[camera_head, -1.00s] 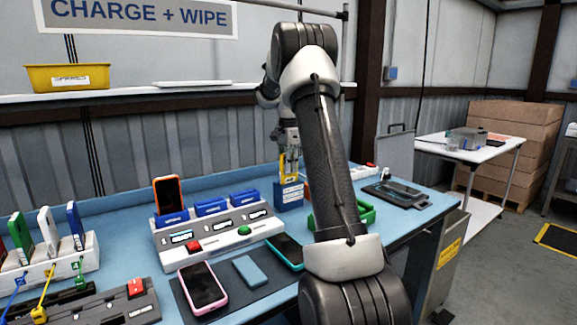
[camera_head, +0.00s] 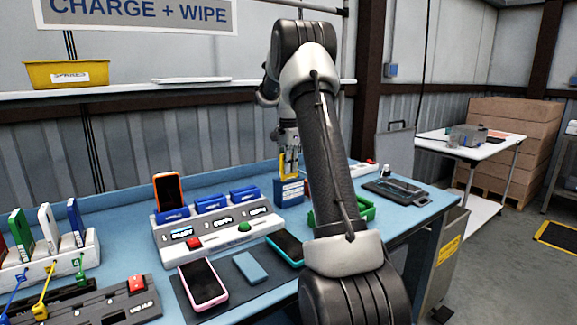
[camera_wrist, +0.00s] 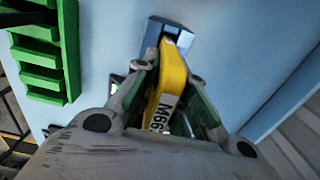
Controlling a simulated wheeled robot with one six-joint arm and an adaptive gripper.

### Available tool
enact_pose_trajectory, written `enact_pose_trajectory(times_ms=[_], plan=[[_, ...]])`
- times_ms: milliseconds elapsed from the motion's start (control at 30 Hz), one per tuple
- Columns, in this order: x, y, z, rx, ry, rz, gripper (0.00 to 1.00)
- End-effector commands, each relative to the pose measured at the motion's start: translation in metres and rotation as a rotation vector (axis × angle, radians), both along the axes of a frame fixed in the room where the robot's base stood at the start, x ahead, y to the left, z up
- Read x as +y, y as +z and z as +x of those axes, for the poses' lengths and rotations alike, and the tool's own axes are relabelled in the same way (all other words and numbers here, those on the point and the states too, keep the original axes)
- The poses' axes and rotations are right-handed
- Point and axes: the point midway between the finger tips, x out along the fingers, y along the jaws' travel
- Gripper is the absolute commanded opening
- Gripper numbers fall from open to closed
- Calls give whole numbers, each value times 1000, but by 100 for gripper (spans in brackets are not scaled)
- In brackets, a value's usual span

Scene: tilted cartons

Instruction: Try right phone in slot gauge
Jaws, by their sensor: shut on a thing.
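My gripper (camera_wrist: 165,115) is shut on a yellow phone (camera_wrist: 172,75) with a white label reading "M66". The phone also shows in the head view (camera_head: 289,165), upright between the fingers and over the blue slot gauge (camera_head: 289,191). In the wrist view the phone's far end meets the gauge (camera_wrist: 155,32) at its opening. How deep the phone sits in the slot cannot be told.
A green rack (camera_wrist: 42,75) stands beside the gauge, partly behind my arm in the head view. A charging station (camera_head: 217,232) holds an orange phone (camera_head: 169,191). A pink phone (camera_head: 203,284) and blue block (camera_head: 250,266) lie in front. A dark tray (camera_head: 397,192) lies right.

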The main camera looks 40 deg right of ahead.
Motion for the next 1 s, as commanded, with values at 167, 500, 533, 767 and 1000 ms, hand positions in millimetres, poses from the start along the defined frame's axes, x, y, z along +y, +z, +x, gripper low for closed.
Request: enact_pose_trajectory(times_ms=[167, 500, 533, 767, 1000], plan=[[0, -2, 0, 0, 0, 0, 0], [0, -6, 0, 0, 0, 0, 0], [0, -7, 0, 0, 0, 0, 0], [0, -9, 0, 0, 0, 0, 0], [0, -12, 0, 0, 0, 0, 0]])
